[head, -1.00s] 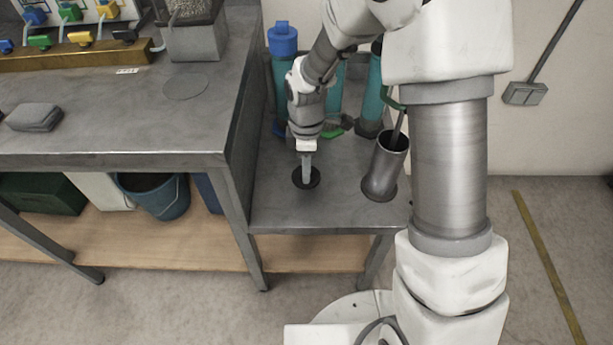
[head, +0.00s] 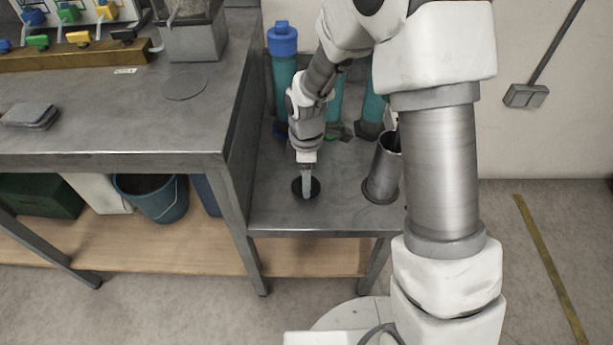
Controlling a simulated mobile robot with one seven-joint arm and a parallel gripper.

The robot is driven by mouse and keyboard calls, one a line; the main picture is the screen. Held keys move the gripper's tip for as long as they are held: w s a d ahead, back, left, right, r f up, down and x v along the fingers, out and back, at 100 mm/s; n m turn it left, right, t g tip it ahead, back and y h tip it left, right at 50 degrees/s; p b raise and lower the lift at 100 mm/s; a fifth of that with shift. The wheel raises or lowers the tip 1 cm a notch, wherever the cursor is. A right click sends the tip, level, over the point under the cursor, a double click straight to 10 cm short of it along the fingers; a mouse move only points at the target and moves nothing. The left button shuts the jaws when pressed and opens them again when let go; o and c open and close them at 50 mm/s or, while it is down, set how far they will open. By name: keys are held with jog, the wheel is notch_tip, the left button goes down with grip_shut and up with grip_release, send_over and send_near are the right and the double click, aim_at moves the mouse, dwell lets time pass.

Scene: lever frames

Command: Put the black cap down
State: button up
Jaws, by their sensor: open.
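The black cap (head: 297,188) shows as a flat dark disc at the grey lower bench, left of the metal cup. It appears to lie flat on the bench top. My gripper (head: 307,190) points straight down over it. The fingers are open, and the pale near finger covers the middle of the disc. The far finger is hidden, and I cannot tell whether the fingers touch the cap.
A metal cup (head: 383,175) stands right of my gripper, partly behind my arm. A blue-topped teal bottle (head: 283,70) and other teal bottles stand behind. The higher workbench (head: 120,125) borders the left. Bare bench lies in front of the cap.

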notch_tip(320, 180, up, 13)
jog(key=p, duration=0.4)
jog(key=s+d+r+m+t, duration=0.2)
jog(key=s+d+r+m, duration=0.25)
jog(key=r, duration=0.25)
jog(key=s+d+r+m+t, duration=0.1)
jog(key=s+d+r+m, duration=0.3)
jog(key=r, duration=0.3)
jog(key=s+d+r+m+t, duration=0.1)
jog(key=s+d+r+m, duration=0.1)
jog(key=s+m, duration=0.2)
jog(key=s+d+r+m+t, duration=0.1)
jog(key=s+d+r+m, duration=0.1)
jog(key=s+m, duration=0.3)
jog(key=shift+s+t, duration=0.3)
jog(key=shift+s, duration=0.3)
notch_tip(320, 180, up, 19)
jog(key=p, duration=1.8)
jog(key=shift+f+p, duration=0.2)
jog(key=shift+p, duration=0.15)
jog(key=shift+f, duration=0.1)
